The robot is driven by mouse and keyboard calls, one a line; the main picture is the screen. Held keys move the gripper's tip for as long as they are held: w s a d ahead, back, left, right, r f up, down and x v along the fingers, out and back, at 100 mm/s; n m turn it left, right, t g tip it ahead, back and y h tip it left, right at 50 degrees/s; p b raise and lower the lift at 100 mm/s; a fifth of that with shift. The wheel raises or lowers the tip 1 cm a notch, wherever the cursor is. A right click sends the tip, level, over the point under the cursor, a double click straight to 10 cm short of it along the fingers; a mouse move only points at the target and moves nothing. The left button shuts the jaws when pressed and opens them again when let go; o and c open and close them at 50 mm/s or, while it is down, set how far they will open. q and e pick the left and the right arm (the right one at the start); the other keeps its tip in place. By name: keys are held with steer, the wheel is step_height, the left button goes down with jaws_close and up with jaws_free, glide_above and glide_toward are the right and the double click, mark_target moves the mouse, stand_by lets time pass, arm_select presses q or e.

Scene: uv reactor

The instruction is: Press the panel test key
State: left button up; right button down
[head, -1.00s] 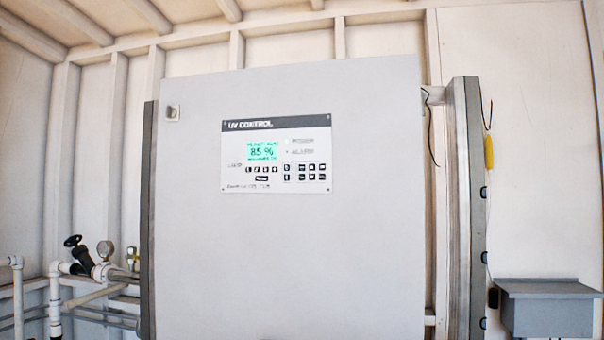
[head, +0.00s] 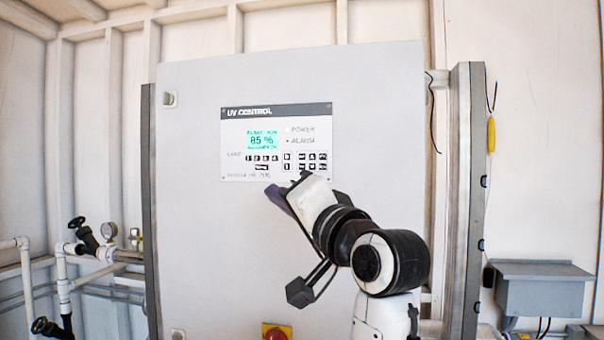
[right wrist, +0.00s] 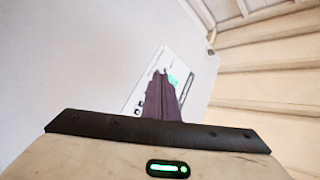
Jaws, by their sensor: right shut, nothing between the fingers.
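The UV control panel (head: 240,172) is a white plate on the large grey cabinet door. It has a green display (head: 262,140) reading 85 %, with rows of small black keys (head: 305,160) below and to the right. The key labels are too small to read, so I cannot tell which is the test key. My right gripper (head: 284,191) is at the panel's lower edge, its fingers shut and empty. In the right wrist view the dark fingers (right wrist: 162,90) point at the panel (right wrist: 150,75) and hide part of it. Contact cannot be told. My left gripper is out of view.
The grey cabinet door (head: 220,250) fills the middle, with a red and yellow switch (head: 276,331) low on it. Pipes with a gauge and valves (head: 95,240) stand at the left. A grey box (head: 543,290) is at the right.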

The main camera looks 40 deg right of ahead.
mark_target(302, 166)
steer(key=shift+m+t, duration=0.3)
steer(key=shift+m, duration=0.2)
steer(key=r, duration=0.1)
steer(key=s+r, duration=0.1)
steer(key=r, duration=0.1)
steer(key=s+r, duration=0.1)
steer(key=shift+s+d+r, duration=0.1)
steer(key=shift+d+r, duration=0.05)
steer(key=shift+d, duration=0.2)
steer(key=w+d, duration=0.5)
steer(key=d, duration=0.1)
steer(key=shift+w+d, duration=0.35)
steer(key=shift+w, duration=0.05)
steer(key=shift+d, duration=0.1)
stand_by(1.2)
steer(key=shift+w+d, duration=0.25)
